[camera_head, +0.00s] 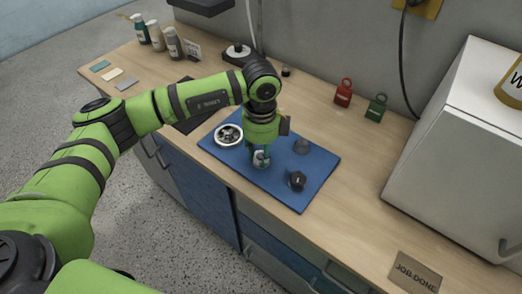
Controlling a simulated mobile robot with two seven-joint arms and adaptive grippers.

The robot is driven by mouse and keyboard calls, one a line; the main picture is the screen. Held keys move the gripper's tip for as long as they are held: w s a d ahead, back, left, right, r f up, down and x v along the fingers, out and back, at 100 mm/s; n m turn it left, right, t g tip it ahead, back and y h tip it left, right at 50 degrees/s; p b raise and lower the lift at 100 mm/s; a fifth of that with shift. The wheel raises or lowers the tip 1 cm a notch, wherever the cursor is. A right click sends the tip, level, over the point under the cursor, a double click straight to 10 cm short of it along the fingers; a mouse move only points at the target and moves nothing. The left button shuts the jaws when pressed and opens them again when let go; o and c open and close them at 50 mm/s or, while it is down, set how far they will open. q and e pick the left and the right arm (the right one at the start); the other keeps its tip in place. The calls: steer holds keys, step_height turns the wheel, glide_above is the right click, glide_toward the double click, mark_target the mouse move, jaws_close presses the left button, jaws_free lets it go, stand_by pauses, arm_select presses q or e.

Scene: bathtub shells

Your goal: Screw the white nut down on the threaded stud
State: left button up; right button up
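My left gripper (261,153) points down over the blue mat (312,163) on the counter. A small whitish piece (261,161), apparently the white nut, shows at its fingertips, low over the mat. The fingers cover part of it, and I cannot tell whether they grip it or only stand around it. I cannot make out the threaded stud; it may be hidden under the gripper. My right gripper is out of view.
On the mat are a white-rimmed wheel (228,134), a dark knob (297,181) and a grey round piece (302,146). A white box (445,140) blocks the right. Bottles (173,43) stand far left.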

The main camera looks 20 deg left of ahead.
arm_select(q)
steer(key=shift+f+m+b, duration=0.15)
steer(key=shift+m+b, duration=0.5)
steer(key=shift+m, duration=0.25)
jaws_close()
steer(key=m+b, duration=0.2)
steer(key=m, duration=0.2)
steer(key=shift+m, duration=0.4)
steer(key=m+b, duration=0.3)
steer(key=m, duration=0.1)
steer(key=shift+m, duration=0.3)
steer(key=shift+m+b, duration=0.4)
steer(key=shift+m, duration=0.6)
steer(key=o, duration=1.2)
jaws_free()
steer(key=shift+c, duration=0.7)
